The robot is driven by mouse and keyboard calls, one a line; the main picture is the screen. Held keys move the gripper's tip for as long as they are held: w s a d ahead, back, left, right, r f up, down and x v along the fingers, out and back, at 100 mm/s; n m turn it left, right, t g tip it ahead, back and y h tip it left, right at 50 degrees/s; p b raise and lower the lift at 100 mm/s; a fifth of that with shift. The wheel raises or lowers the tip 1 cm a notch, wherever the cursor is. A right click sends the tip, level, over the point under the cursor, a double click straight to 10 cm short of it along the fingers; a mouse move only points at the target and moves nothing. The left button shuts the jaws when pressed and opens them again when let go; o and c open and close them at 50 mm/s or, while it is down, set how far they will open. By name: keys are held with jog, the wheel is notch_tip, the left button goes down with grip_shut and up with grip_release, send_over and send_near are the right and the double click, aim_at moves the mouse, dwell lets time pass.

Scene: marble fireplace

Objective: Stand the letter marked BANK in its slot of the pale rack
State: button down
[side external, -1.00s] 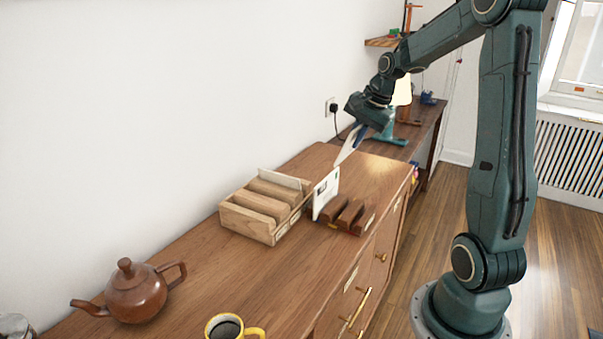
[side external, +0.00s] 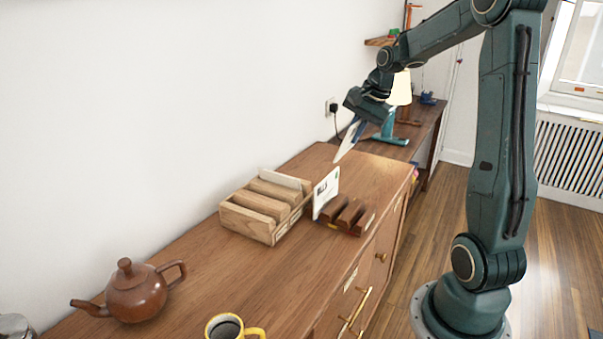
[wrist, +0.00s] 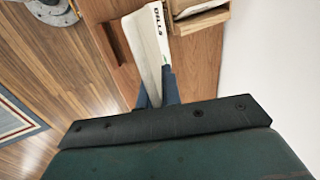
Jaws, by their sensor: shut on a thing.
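My gripper (side external: 357,124) is shut on a white letter (side external: 346,144), held tilted in the air above the far part of the cabinet top. In the wrist view the held letter (wrist: 143,40) runs away from my blue fingers (wrist: 155,88); I cannot read its marking. The pale rack (side external: 248,225) stands left of and nearer than my gripper, with wooden dividers and a white letter (side external: 281,179) in its back part. Its near corner also shows in the wrist view (wrist: 203,20).
A letter marked BILLS (side external: 326,191) stands upright at the dark rack (side external: 350,217), right of the pale rack. A brown teapot (side external: 134,291) and a yellow mug (side external: 228,328) stand nearer on the cabinet. A lamp (side external: 402,88) stands on the table behind.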

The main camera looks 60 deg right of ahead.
jog(key=shift+w+n, duration=0.6)
jog(key=shift+w, duration=0.15)
jog(key=w+a+f+n+g, duration=0.1)
jog(key=w+a+n+g, duration=0.1)
jog(key=w+a+n, duration=0.3)
jog(key=w+a+f+n+g, duration=0.2)
jog(key=w+a+n, duration=0.3)
jog(key=w+n, duration=0.7)
jog(key=shift+w+a, duration=0.15)
jog(key=shift+w, duration=0.9)
jog(key=shift+f, duration=0.15)
notch_tip(320, 180, down, 8)
jog(key=shift+f, duration=0.25)
jog(key=shift+f, duration=2.85)
dwell(0.9)
